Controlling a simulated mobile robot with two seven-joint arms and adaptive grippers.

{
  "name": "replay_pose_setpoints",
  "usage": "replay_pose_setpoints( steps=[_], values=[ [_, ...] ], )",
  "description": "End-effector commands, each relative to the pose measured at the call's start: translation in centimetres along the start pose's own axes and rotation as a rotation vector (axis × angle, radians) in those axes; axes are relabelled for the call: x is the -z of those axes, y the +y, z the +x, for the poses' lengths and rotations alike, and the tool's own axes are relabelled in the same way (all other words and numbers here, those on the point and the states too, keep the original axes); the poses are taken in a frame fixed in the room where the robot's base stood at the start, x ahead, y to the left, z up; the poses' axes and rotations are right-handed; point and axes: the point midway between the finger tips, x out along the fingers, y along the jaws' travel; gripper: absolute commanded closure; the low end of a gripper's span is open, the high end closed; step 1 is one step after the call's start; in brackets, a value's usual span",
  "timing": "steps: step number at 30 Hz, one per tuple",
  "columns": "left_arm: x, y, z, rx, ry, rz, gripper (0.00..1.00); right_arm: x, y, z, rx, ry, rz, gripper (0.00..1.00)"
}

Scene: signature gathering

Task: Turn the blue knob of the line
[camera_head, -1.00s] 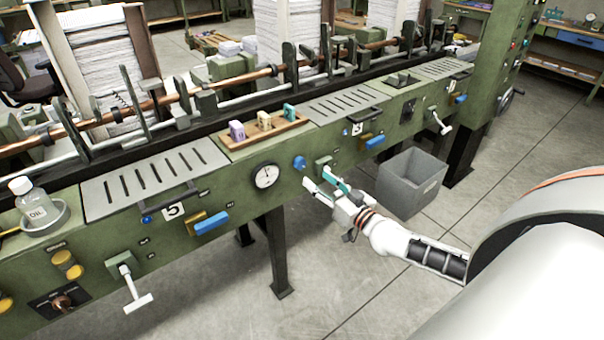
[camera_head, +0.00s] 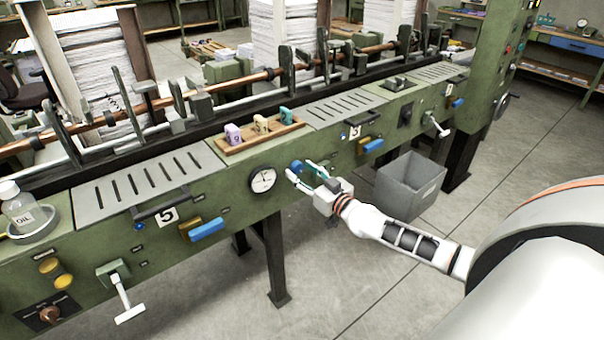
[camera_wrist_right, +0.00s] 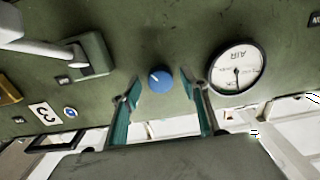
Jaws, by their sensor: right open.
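The blue knob (camera_wrist_right: 160,78) is on the green front panel of the line, beside the round AIR gauge (camera_wrist_right: 237,68). In the head view the blue knob (camera_head: 297,167) shows just right of the gauge (camera_head: 263,180), partly behind my gripper. My right gripper (camera_head: 305,178) is open in front of the panel. In the right wrist view its two teal-padded fingers (camera_wrist_right: 163,97) stand apart on either side of the knob, with a gap on each side. The knob's white pointer line shows. My left gripper is not in view.
A green box with a light lever (camera_wrist_right: 90,52) sits beside the knob. A tray (camera_head: 258,137) with coloured blocks lies on top of the line. A grey bin (camera_head: 409,187) stands on the floor below. The floor in front is clear.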

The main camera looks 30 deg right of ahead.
Motion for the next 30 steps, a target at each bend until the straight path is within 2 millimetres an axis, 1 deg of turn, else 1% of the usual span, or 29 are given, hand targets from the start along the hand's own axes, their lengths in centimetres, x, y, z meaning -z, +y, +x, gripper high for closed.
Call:
replay_pose_setpoints(
  steps=[5, 6, 8, 9, 10, 11, 20, 26, 30],
  values=[
    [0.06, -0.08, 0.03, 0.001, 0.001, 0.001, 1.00, 0.04, -0.02, 0.02, 0.000, 0.000, 0.000, 0.55],
    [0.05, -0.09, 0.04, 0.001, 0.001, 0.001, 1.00, 0.04, -0.02, 0.02, 0.000, 0.000, 0.000, 0.58],
    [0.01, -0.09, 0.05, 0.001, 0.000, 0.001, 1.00, 0.04, -0.03, 0.01, 0.000, 0.000, 0.000, 0.74],
    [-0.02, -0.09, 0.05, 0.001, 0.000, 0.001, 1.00, 0.04, -0.03, 0.01, 0.000, 0.000, 0.000, 0.84],
    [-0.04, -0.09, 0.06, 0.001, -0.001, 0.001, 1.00, 0.04, -0.03, 0.01, 0.000, 0.000, 0.000, 0.92],
    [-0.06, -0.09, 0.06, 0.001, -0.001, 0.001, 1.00, 0.04, -0.03, 0.01, 0.000, 0.000, 0.000, 0.94],
    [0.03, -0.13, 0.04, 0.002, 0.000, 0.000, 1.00, 0.09, -0.03, 0.00, 0.000, 0.001, 0.025, 0.94],
    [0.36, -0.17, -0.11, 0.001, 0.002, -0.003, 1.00, 0.17, -0.08, 0.00, 0.001, 0.001, 0.118, 0.94],
    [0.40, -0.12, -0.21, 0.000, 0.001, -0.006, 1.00, 0.15, -0.11, 0.00, 0.001, 0.000, 0.216, 0.94]
  ],
)
